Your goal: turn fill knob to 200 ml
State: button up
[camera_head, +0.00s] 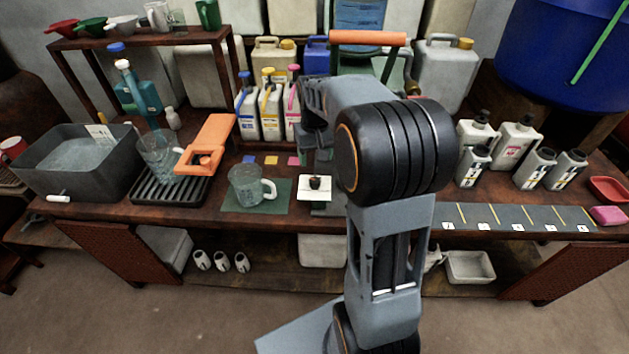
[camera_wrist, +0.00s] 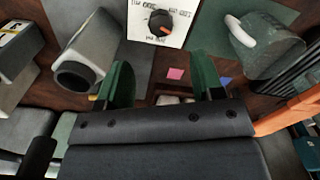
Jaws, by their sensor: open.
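The fill knob (camera_head: 315,183) is a small dark round knob on a white square dial plate (camera_head: 304,194) at the middle of the bench. In the wrist view the black knob (camera_wrist: 160,23) shows at the top centre on its white plate (camera_wrist: 137,30). In the head view my arm hides most of the gripper.
A glass mug (camera_head: 246,188) stands left of the dial on a green mat. Several bottles stand behind. In the wrist view a grey bottle (camera_wrist: 88,48) is close beside the left finger.

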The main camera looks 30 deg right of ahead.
aim_at(315, 180)
notch_tip(315, 180, down, 9)
jog(key=shift+b, duration=0.5)
jog(key=c, duration=0.9)
